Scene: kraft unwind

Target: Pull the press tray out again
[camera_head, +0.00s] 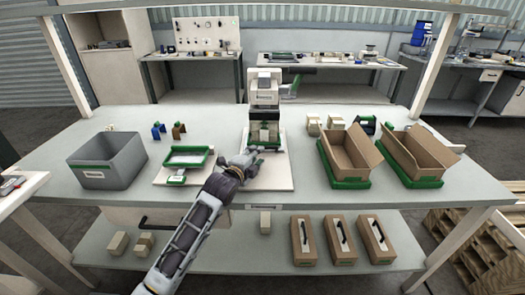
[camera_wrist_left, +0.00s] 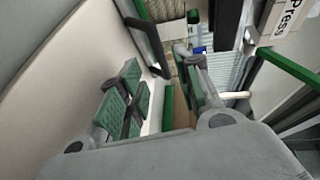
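The white press (camera_head: 264,95) stands at the back middle of the table on a pale base board. Its tray, with a green front edge (camera_head: 266,147), sits low inside the press with pale material above it. My left gripper (camera_head: 247,160) is just in front of the press, at the tray's front left. In the left wrist view my left gripper (camera_wrist_left: 165,90) has its fingers apart, with green pads. A black handle-like bar (camera_wrist_left: 146,42) shows beyond the fingers. I cannot tell whether the fingers touch the tray. My right gripper is not in view.
A grey bin (camera_head: 108,165) and a green-framed tray (camera_head: 187,157) are on the left. Two open cardboard boxes (camera_head: 350,155) (camera_head: 415,157) in green trays are on the right. Small blocks stand behind them. The base board right of the gripper is clear.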

